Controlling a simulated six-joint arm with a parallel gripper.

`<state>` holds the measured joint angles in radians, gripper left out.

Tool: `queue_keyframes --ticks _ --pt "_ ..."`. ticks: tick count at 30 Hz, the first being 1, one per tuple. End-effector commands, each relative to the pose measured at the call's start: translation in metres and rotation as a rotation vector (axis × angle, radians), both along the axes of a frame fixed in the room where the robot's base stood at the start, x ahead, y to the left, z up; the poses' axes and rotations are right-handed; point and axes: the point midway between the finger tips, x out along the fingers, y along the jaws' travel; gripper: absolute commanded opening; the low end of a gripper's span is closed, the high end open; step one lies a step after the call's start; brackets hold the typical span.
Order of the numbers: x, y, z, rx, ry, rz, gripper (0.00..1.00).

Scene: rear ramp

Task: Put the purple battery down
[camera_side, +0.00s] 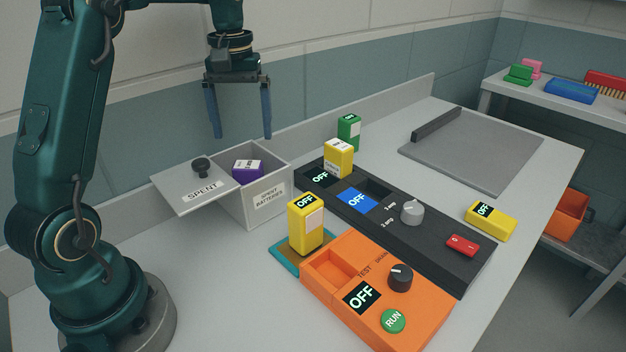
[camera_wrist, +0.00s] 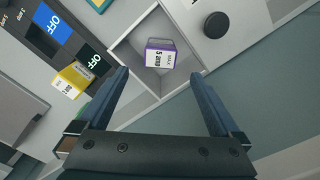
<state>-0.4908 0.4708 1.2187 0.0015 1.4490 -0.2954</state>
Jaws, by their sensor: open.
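The purple battery (camera_side: 247,170) is inside the grey box labelled "SPENT BATTERIES" (camera_side: 269,203), its top showing near the opening. In the wrist view the purple battery (camera_wrist: 160,56) shows its white label inside the box, beyond my fingertips. My gripper (camera_side: 240,136) is above the box, open and empty, with its fingers pointing down and apart from the battery. The box's sliding lid (camera_side: 185,187), with a dark knob and the word "SPENT", sits drawn aside to the left. The wrist view shows my two fingers (camera_wrist: 165,82) spread wide.
A black charger (camera_side: 440,235) holds a yellow battery (camera_side: 339,160); a green battery (camera_side: 349,130) stands behind it. An orange tester (camera_side: 370,310) is in front, with another yellow battery (camera_side: 306,222) beside it. A yellow battery (camera_side: 490,221) lies at right. A grey plate (camera_side: 475,150) is bare.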

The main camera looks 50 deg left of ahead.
Motion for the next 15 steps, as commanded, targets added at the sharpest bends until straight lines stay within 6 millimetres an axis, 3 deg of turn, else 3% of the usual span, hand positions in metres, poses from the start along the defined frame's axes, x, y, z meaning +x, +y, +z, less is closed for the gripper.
queue_keyframes --ticks 8,15 --pt "-0.002 -0.006 0.017 0.006 -0.011 -0.02 1.0" --pt "-0.026 -0.055 0.04 0.057 -0.115 -0.207 1.0"
